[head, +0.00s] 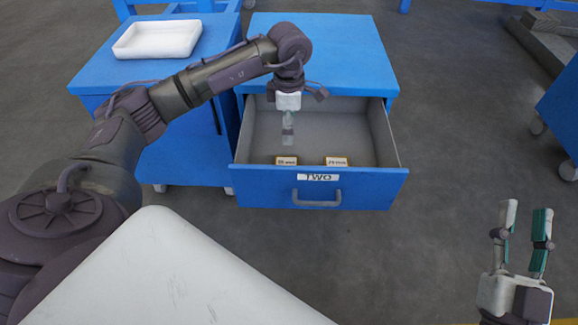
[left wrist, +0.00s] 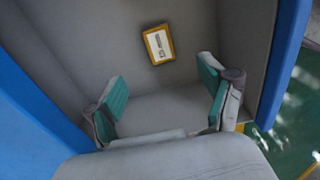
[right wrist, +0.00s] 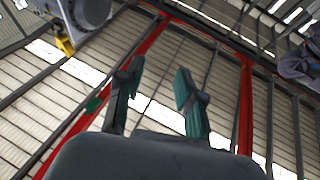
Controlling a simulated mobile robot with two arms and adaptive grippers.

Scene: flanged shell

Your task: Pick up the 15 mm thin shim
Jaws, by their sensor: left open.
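Two small yellow-edged blocks with white labels lie on the floor of the open drawer in the head view: a left block (head: 286,160) and a right block (head: 336,161). Their labels end in "mm", but I cannot read the numbers surely. My left gripper (head: 288,138) points down into the drawer, behind the left block, open and empty. In the left wrist view, one labelled block (left wrist: 159,44) lies ahead of the open left fingers (left wrist: 163,88), apart from them; I cannot tell which block. My right gripper (head: 525,212) is open and empty at the right; its fingers also show in the right wrist view (right wrist: 159,70).
The grey-lined drawer (head: 371,195), labelled TWO, is pulled out of a blue cabinet (head: 345,45); its walls surround my left gripper. A white tray (head: 158,53) sits on another blue cabinet (head: 88,75). Open floor lies between the drawer and my right gripper.

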